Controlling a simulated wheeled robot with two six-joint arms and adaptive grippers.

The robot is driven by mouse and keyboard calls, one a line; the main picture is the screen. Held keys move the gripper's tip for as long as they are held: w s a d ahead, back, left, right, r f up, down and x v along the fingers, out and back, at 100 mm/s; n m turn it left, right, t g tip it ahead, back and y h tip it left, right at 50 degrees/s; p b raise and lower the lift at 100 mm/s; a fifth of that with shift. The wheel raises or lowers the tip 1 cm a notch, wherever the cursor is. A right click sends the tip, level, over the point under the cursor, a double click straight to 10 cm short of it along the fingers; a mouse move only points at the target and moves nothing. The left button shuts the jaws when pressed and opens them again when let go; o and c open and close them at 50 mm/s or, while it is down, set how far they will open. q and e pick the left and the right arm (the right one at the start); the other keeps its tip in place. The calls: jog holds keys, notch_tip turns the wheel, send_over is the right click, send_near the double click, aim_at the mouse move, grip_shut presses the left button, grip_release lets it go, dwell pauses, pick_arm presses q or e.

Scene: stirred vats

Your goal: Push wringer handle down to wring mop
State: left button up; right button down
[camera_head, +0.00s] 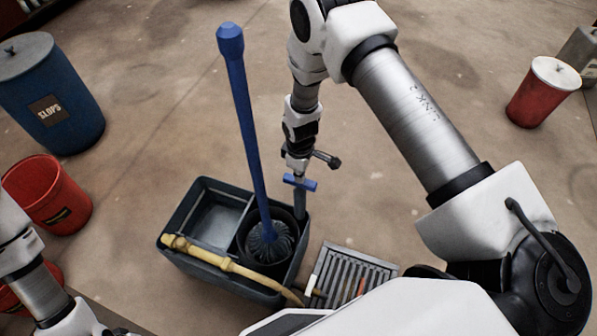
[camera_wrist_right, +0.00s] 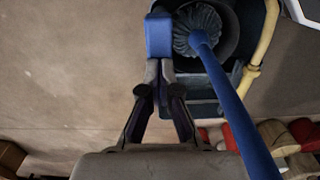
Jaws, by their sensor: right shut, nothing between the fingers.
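The wringer handle (camera_head: 306,185) is a blue crossbar on top of a grey post (camera_head: 300,204) at the bucket's back right corner. In the right wrist view its blue bar (camera_wrist_right: 158,37) lies just beyond the fingertips. My right gripper (camera_head: 298,173) is shut and empty, pointing down right over the bar. Its fingertips (camera_wrist_right: 158,68) look close to or touching the bar; I cannot tell which. The mop (camera_head: 244,125) leans with its blue pole up and its grey head (camera_head: 268,243) in the round black wringer basket (camera_head: 291,228). My left gripper is out of view.
The dark mop bucket (camera_head: 180,217) stands on the floor, with a yellow hose (camera_head: 233,268) across its front. A floor grate (camera_head: 352,272) lies at its right. A blue slops drum (camera_head: 60,105) and red bins (camera_head: 50,195) stand left. Floor behind the bucket is clear.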

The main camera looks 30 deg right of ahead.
jog(key=shift+f, duration=0.35)
notch_tip(320, 180, up, 6)
jog(key=p, duration=0.4)
jog(key=shift+r+p, duration=0.1)
jog(key=shift+p, duration=0.25)
jog(key=shift+f+b, duration=2)
jog(key=shift+f, duration=1.05)
jog(key=shift+r, duration=0.2)
jog(key=shift+r+p, duration=2.7)
jog(key=shift+r, duration=0.55)
